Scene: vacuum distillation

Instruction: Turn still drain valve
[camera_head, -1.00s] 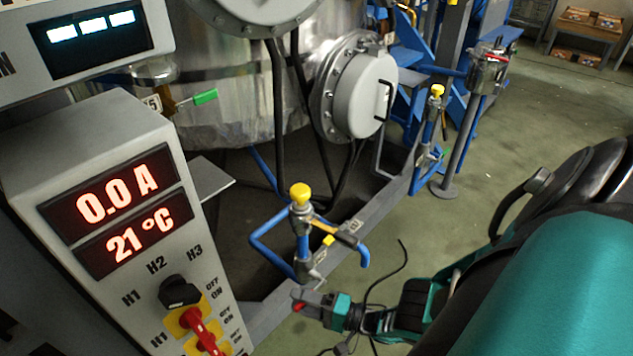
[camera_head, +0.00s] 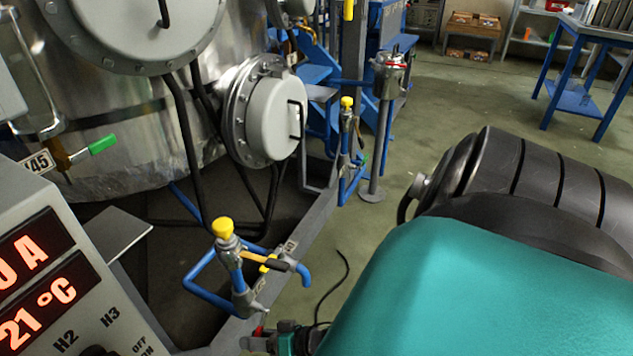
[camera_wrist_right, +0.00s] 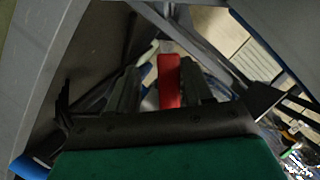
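A red valve handle (camera_wrist_right: 169,82) stands between the two fingers of my right gripper (camera_wrist_right: 157,88) in the right wrist view. The fingers are apart, with a visible gap on the handle's left side; contact on its right side is unclear. In the head view the right gripper (camera_head: 258,342) is at the bottom edge, mostly hidden by my arm, with a small bit of the red handle (camera_head: 259,330) at its tip. The valve's body and pipe are hidden. The metal still (camera_head: 125,165) stands at upper left. My left gripper is not in view.
A blue pipe assembly with a yellow cap (camera_head: 222,227) stands just beyond the gripper, on a grey frame beam (camera_head: 305,228). A control panel (camera_head: 75,315) is at lower left. A green-handled valve (camera_head: 103,144) sits on the still. Open floor (camera_head: 440,110) lies beyond.

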